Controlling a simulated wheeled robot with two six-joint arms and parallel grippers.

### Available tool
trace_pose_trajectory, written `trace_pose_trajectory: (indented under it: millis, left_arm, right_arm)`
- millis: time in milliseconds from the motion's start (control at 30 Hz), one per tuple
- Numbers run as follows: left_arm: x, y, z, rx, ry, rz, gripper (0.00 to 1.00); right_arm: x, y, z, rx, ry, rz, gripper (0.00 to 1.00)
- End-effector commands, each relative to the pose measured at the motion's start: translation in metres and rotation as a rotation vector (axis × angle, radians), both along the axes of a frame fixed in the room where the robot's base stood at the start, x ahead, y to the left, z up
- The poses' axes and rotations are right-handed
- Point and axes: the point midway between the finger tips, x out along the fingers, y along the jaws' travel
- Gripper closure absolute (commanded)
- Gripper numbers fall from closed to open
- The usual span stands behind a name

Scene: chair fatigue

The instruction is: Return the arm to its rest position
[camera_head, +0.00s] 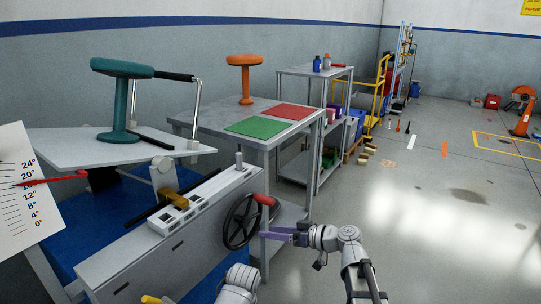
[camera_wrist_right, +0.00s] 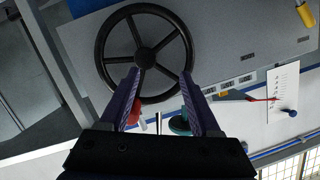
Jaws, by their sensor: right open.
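My right gripper (camera_head: 268,236) has purple fingers and stands just in front of the black handwheel (camera_head: 241,221) of the test machine. In the right wrist view the fingers (camera_wrist_right: 160,72) are spread, with nothing between them. The handwheel (camera_wrist_right: 146,54) lies beyond the fingertips, its hub near the gap. Whether a finger touches the wheel I cannot tell. The wheel's red knob (camera_head: 264,200) is above the gripper in the head view. My right arm (camera_head: 347,242) reaches in from the lower right. My left gripper does not show.
A teal stool (camera_head: 120,100) stands on the machine's tilted grey plate (camera_head: 60,146). A scale board (camera_head: 20,190) with a red pointer is at left. A table with green (camera_head: 257,127) and red (camera_head: 294,112) mats holds an orange stool (camera_head: 245,75). The floor at right is largely open.

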Motion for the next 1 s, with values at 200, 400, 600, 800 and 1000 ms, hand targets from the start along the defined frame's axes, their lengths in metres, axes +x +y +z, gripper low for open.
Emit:
trace_pose_trajectory:
  millis: [200, 400, 600, 800, 1000]
  left_arm:
    - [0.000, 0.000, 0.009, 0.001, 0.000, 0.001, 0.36]
    - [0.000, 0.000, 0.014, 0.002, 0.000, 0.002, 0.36]
    - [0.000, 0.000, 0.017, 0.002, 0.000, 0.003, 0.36]
    - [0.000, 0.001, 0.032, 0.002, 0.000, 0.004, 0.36]
    - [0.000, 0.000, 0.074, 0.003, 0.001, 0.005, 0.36]
  right_arm:
    - [-0.096, 0.052, -0.088, -0.384, 0.403, 0.119, 0.36]
    - [-0.160, 0.035, -0.137, -0.751, 0.667, 0.025, 0.36]
    - [-0.193, 0.004, -0.150, -1.012, 0.783, -0.150, 0.36]
    - [-0.210, -0.023, -0.134, -1.184, 0.821, -0.331, 0.36]
    - [-0.208, -0.022, -0.093, -1.176, 0.823, -0.326, 0.36]
